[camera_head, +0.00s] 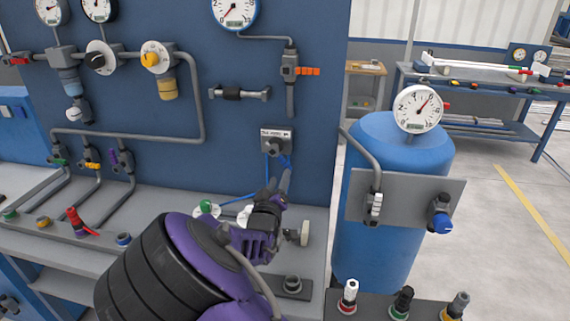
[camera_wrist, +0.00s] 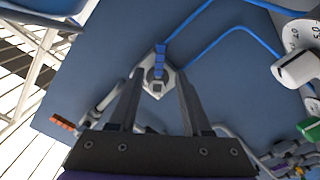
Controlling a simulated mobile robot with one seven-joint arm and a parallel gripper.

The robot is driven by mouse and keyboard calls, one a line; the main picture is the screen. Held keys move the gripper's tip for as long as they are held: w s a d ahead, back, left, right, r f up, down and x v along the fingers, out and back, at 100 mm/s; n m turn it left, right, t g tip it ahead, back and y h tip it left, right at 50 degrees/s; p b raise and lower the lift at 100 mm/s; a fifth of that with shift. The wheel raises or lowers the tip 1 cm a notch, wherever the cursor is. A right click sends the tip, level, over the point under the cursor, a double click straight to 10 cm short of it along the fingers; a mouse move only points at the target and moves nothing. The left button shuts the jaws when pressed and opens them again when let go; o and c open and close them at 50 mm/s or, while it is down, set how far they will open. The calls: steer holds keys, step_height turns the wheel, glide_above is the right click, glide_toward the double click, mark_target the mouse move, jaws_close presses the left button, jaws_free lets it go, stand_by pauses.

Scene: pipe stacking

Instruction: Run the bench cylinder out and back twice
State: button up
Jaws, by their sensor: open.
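The bench cylinder seems to lie on the bench behind my gripper; only a pale round end piece (camera_head: 305,233) shows clearly, and the rest is hidden. A labelled grey valve block (camera_head: 277,140) with blue hoses below it is mounted on the blue panel. My gripper (camera_head: 278,182) is raised below this block. In the wrist view, my gripper (camera_wrist: 160,85) is open, its two dark fingers apart. Between the fingertips, a grey diamond-shaped fitting (camera_wrist: 158,88) with a blue part shows ahead; I cannot tell whether the fingers touch it.
A blue tank (camera_head: 385,230) with a gauge (camera_head: 418,109) stands to the right. The panel (camera_head: 240,65) carries pipes, gauges and valves. A red-handled valve (camera_head: 78,220) is on the bench at left. Coloured knobs (camera_head: 403,300) stand at the front right. Open floor lies behind the tank.

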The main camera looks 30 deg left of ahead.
mark_target(285, 165)
steer(key=x, duration=0.8)
steer(key=shift+w, duration=0.3)
jaws_close()
stand_by(1.0)
